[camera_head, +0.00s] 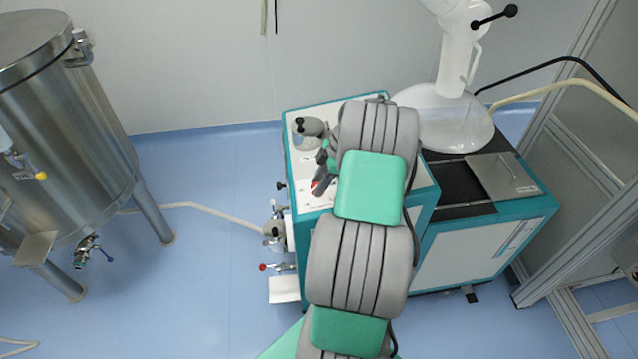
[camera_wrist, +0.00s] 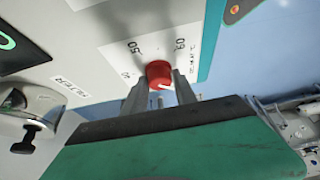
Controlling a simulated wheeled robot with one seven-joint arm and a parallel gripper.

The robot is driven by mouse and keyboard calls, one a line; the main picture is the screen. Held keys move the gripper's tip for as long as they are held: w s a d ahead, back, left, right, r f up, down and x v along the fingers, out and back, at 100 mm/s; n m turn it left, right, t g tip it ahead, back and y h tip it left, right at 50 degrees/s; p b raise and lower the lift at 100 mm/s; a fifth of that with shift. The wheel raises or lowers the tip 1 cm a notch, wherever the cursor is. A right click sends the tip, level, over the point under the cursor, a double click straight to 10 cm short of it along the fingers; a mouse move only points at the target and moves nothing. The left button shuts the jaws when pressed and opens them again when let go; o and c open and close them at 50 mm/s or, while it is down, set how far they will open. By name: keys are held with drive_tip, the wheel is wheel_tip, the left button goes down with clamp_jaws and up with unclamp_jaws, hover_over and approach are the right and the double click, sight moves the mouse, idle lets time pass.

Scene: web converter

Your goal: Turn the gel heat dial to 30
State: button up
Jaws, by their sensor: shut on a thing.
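The gel heat dial (camera_wrist: 158,74) is a red knob on a white panel in the wrist view, with a pale pointer mark on its face. Numbers are printed around it, including 50 and 60. My gripper (camera_wrist: 160,85) is shut on the dial, with one grey finger on each side of it. In the head view my gripper (camera_head: 322,180) is over the top panel of the teal and white machine (camera_head: 305,205). There the dial is mostly hidden by my gripper, with a bit of red showing. I cannot read the exact setting the pointer marks.
A metal pot with a black knob (camera_head: 309,130) stands on the machine's top near my gripper. A glass vessel (camera_head: 440,120) stands to the right. A large steel tank (camera_head: 60,130) stands at left. Blue floor (camera_head: 220,260) is free between tank and machine, except for a hose.

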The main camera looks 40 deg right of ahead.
clamp_jaws()
drive_tip(key=shift+m+b, duration=0.4)
drive_tip(key=shift+b, duration=0.2)
drive_tip(key=shift+f+m+t+h+b, duration=0.15)
drive_tip(key=shift+m+t+h+b, duration=0.4)
drive_tip(key=shift+m+b, duration=0.5)
drive_tip(key=m+b, duration=0.1)
drive_tip(key=m+t+h+b, duration=0.1)
drive_tip(key=b, duration=0.1)
drive_tip(key=m+h+b, duration=0.1)
drive_tip(key=m+b, duration=0.1)
drive_tip(key=shift+s+a, duration=0.15)
drive_tip(key=shift+a, duration=0.1)
drive_tip(key=m+h+b, duration=0.2)
drive_tip(key=m, duration=0.1)
drive_tip(key=shift+a+t+b, duration=0.15)
drive_tip(key=shift+t+b, duration=0.1)
drive_tip(key=shift+b, duration=0.15)
drive_tip(key=shift+m+h+b, duration=0.55)
drive_tip(key=shift+m+b, duration=0.4)
drive_tip(key=shift+m, duration=0.5)
drive_tip(key=shift+r, duration=0.2)
